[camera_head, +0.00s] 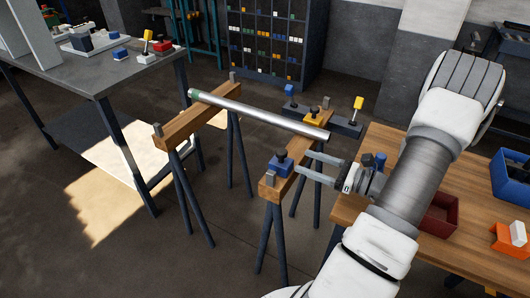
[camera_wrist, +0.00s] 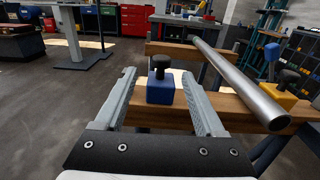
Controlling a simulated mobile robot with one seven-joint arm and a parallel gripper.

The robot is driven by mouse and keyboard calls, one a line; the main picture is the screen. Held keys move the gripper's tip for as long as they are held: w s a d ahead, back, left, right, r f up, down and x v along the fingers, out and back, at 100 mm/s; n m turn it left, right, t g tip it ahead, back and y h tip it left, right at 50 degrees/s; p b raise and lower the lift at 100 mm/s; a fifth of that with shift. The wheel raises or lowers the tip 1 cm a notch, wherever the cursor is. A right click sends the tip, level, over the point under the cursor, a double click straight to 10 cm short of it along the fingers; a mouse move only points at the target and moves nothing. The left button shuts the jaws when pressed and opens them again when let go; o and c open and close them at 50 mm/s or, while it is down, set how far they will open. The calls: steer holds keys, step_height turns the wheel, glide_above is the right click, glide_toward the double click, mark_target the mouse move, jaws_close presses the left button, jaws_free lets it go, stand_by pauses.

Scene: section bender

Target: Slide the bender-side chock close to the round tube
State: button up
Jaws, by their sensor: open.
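The round tube (camera_head: 258,113) is silver with a green far end and lies across two wooden-topped trestles. A blue chock (camera_head: 281,163) with a black knob sits on the near trestle beam (camera_head: 268,188), left of the tube with a gap between them. In the wrist view the blue chock (camera_wrist: 160,91) shows between my fingers, and the tube (camera_wrist: 240,84) passes to the right. A yellow chock (camera_head: 318,115) sits on the tube's other side. My gripper (camera_head: 300,160) is open, its fingertips at the blue chock; I cannot tell whether they touch it.
A dark bar with blue and yellow handles (camera_head: 345,127) stands behind the near trestle. The far trestle (camera_head: 190,126) carries the tube's other end. A wooden table (camera_head: 476,178) with bins is at right, a grey table (camera_head: 92,75) at left.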

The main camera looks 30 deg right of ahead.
mark_target(282, 161)
steer(key=b+x, duration=0.2)
steer(key=x, duration=0.9)
steer(key=shift+w+r, duration=0.1)
steer(key=shift+w, duration=0.35)
steer(key=c, duration=1)
